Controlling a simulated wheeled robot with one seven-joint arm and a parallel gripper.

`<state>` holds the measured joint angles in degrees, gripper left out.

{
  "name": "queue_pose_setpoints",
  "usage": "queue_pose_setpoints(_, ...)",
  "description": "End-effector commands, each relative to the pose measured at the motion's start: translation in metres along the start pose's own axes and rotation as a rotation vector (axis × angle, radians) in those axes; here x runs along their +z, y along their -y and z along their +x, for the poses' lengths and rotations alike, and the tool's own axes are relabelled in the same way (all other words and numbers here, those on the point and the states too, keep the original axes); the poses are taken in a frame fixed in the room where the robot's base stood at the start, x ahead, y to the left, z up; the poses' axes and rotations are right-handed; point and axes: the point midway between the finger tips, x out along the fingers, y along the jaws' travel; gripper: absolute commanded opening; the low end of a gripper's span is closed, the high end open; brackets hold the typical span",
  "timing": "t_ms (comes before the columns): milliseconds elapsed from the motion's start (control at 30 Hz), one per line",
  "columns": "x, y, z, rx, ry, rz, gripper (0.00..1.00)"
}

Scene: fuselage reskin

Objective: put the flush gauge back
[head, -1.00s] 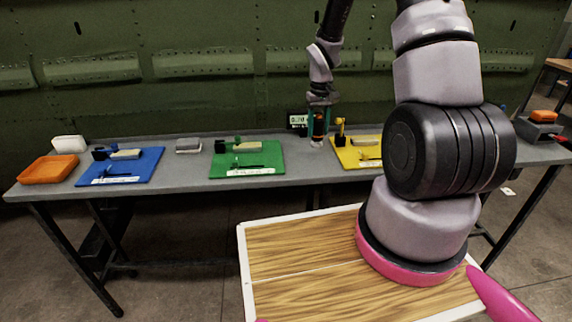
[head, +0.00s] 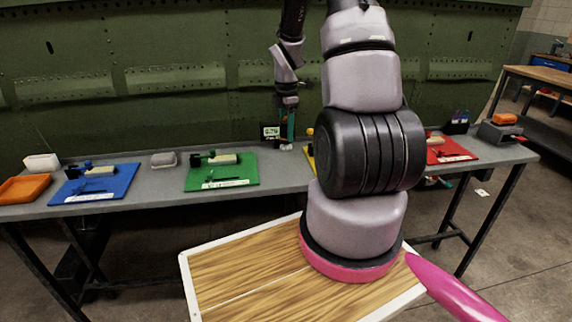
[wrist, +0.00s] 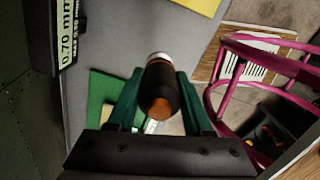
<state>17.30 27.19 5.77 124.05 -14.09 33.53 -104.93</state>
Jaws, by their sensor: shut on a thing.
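My gripper (wrist: 158,92) is shut on a dark cylinder with an orange end and a pale tip, which looks like the flush gauge (wrist: 163,88). The teal fingers are on either side of it. In the head view, my gripper (head: 287,124) points down above the bench near its back edge, beside a small black readout sign (head: 271,132). The gauge is mostly hidden there behind the fingers. The sign also shows in the wrist view (wrist: 68,35), at left, with 0.70 mm on it. A place for the gauge cannot be made out.
The grey bench (head: 170,192) carries blue (head: 112,184), green (head: 240,178), yellow (head: 310,154) and red (head: 450,150) mats. My arm hides most of the yellow one. The green fuselage wall (head: 150,105) rises behind.

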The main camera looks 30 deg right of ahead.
Motion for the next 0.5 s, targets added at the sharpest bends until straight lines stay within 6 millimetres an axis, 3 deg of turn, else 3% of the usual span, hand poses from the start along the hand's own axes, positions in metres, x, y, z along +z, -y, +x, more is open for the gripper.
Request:
queue_pose_setpoints(200, -0.001, 0.001, 0.040, -0.004, -0.001, 0.000, 0.00)
queue_pose_setpoints(500, -0.001, 0.001, 0.069, -0.004, -0.001, 0.001, 0.00)
